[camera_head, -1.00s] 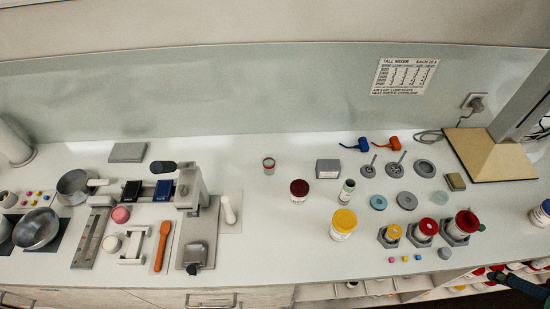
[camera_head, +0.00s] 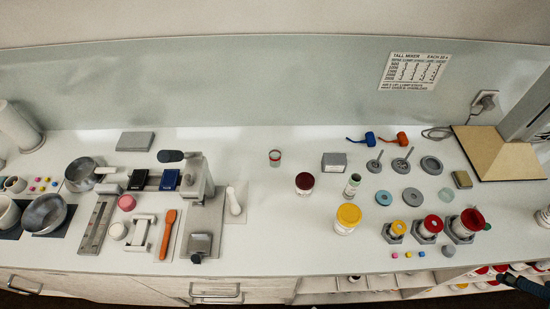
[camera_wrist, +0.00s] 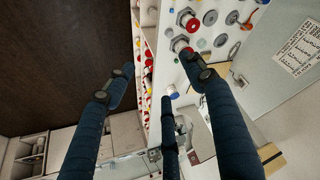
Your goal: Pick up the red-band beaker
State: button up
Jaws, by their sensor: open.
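The red-band beaker (camera_head: 275,158) is a small clear cup with a red band near its rim. It stands upright on the white counter toward the back, near the middle of the head view. I cannot make it out in the wrist view. My gripper (camera_wrist: 160,65) is open, with dark fingers spread and nothing between them. Only a dark part of it shows at the lower right corner of the head view, far from the beaker.
A grey block (camera_head: 334,162), a dark-red-lidded jar (camera_head: 305,183) and a yellow-lidded jar (camera_head: 347,218) stand right of the beaker. Left of it are a press-like device (camera_head: 203,185) and a white pestle (camera_head: 234,201). The counter close around the beaker is clear.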

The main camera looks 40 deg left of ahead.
jog(key=w+a+r+n+g+y+p, duration=0.15)
jog(key=w+a+r+p, duration=0.25)
jog(key=w+a, duration=0.85)
jog(key=w+a+f+n+g+p, duration=0.15)
jog(key=w+a, duration=0.25)
jog(key=a, duration=0.5)
jog(key=w+a+f+p, duration=0.2)
jog(key=w+a, duration=0.2)
jog(key=a, duration=0.4)
jog(key=a+f+n+g+p, duration=0.1)
jog(key=a+f, duration=0.4)
jog(key=a, duration=0.6)
jog(key=a+f+n+g+p, duration=0.15)
jog(key=a+f, duration=0.25)
jog(key=a, duration=0.6)
jog(key=s+a+f+p, duration=0.1)
jog(key=s+a+f, duration=0.3)
jog(key=a+f, duration=0.3)
jog(key=s+a+f+h+p, duration=0.1)
jog(key=s+a+f+p, duration=0.1)
jog(key=s+a+f, duration=0.3)
jog(key=a+f, duration=0.1)
jog(key=a, duration=0.3)
jog(key=shift+a+f, duration=0.3)
jog(key=shift+f, duration=0.1)
jog(key=shift+n+h, duration=0.25)
